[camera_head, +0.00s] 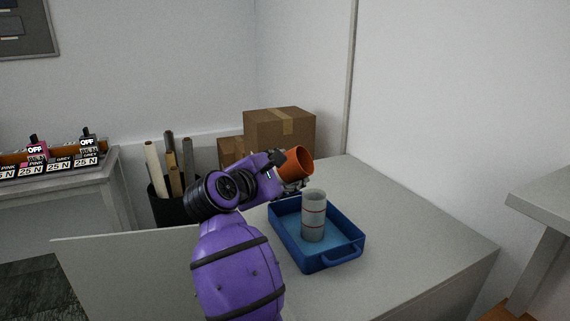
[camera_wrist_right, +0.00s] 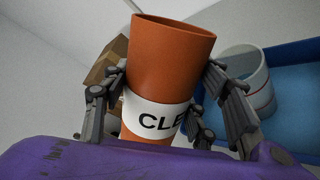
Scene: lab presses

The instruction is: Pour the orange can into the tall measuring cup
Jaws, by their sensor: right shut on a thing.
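My right gripper (camera_head: 290,183) is shut on the orange can (camera_head: 298,161). In the right wrist view the can (camera_wrist_right: 165,75) shows a white label with black letters, and the fingers (camera_wrist_right: 165,105) clasp it from both sides. The can is held in the air, tilted with its open mouth up and to the right. The tall measuring cup (camera_head: 313,216) is pale with reddish rings and stands upright in the blue tray (camera_head: 336,265), below and right of the can. The can and cup look apart. The can's contents are hidden. My left gripper is not in view.
The tray stands on a grey table (camera_head: 420,235) with bare room around it. Cardboard boxes (camera_head: 279,128) and a black bin (camera_head: 172,209) of rolled tubes are behind. A side bench (camera_head: 60,190) with labelled items is at left; another table edge (camera_head: 545,200) is at right.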

